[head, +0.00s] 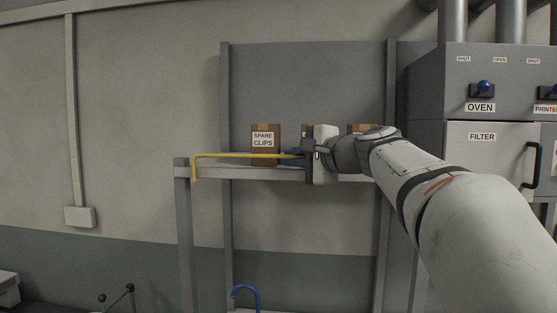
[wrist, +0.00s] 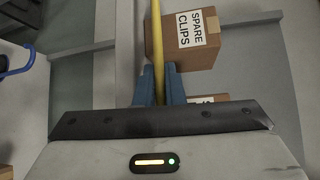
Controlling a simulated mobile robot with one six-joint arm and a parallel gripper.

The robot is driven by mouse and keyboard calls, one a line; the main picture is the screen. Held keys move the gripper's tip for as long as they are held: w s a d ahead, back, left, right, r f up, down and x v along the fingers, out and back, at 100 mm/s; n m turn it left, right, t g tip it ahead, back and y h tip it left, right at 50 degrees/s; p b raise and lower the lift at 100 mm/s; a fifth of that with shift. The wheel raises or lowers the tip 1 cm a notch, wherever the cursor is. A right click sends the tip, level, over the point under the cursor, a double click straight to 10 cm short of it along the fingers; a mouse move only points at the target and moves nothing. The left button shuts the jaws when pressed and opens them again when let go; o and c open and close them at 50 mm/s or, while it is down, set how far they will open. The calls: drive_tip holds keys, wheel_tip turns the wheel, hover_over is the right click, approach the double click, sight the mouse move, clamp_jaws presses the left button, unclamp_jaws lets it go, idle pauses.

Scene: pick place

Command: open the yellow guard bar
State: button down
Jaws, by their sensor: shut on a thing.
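The yellow guard bar (head: 245,156) runs level along the front of the shelf (head: 240,173), with a bent-down end at the left post. My gripper (head: 303,154) is at the right part of the visible bar and shut on it. In the wrist view the bar (wrist: 158,50) passes between the two blue fingertips of my gripper (wrist: 159,84). The bar's right part is hidden behind my gripper and arm.
A cardboard box labelled SPARE CLIPS (head: 265,140) stands on the shelf behind the bar, with more boxes (head: 362,129) partly hidden by my arm. A grey cabinet with a FILTER door (head: 490,155) stands at the right. A blue hooked thing (head: 246,292) is below the shelf.

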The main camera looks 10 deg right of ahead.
drive_tip(key=shift+f+b, duration=0.25)
drive_tip(key=shift+b, duration=0.2)
